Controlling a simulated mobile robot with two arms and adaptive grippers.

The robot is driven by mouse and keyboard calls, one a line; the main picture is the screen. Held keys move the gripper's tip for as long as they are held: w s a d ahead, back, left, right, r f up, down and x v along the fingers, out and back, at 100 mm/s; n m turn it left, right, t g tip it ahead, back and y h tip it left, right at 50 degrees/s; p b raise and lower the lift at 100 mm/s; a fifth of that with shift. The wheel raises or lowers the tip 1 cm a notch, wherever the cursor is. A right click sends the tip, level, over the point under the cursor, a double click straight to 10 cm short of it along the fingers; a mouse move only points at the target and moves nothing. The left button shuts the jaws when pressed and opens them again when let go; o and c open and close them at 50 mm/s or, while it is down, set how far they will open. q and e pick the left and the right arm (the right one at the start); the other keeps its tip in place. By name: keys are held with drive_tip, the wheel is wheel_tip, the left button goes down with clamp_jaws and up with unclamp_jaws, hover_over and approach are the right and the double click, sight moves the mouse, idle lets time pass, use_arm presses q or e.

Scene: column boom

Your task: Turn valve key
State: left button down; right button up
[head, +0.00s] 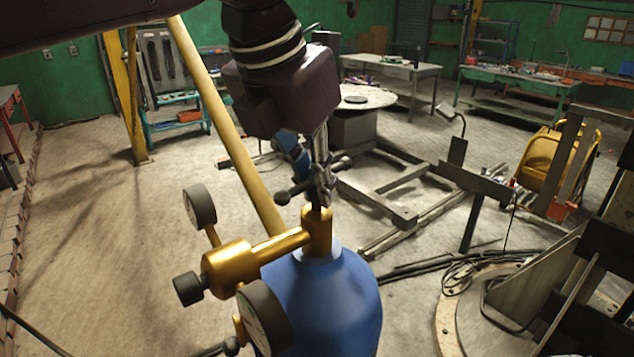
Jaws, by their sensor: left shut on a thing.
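A blue gas cylinder (325,305) stands upright at the bottom centre of the head view. A brass valve (317,232) sits on its top, with a brass regulator (240,265) reaching to the left. A dark valve key (289,196) with a crossbar and round ends stands on top of the valve. My left gripper (321,185) comes down from above and is shut on the valve key, just over the brass valve. The fingers partly hide the key's middle. My right gripper is not in the view.
Two round gauges, an upper one (200,206) and a lower one (264,318), stick out from the regulator. A yellow pole (228,125) slants behind the cylinder. A metal frame (385,205) and cables (470,272) lie to the right. Open floor (110,250) lies to the left.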

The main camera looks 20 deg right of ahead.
use_arm(q)
drive_tip(key=c, duration=2)
unclamp_jaws()
drive_tip(key=shift+w, duration=0.1)
drive_tip(key=shift+o, duration=0.2)
drive_tip(key=v, duration=1.2)
drive_tip(key=shift+c, duration=0.6)
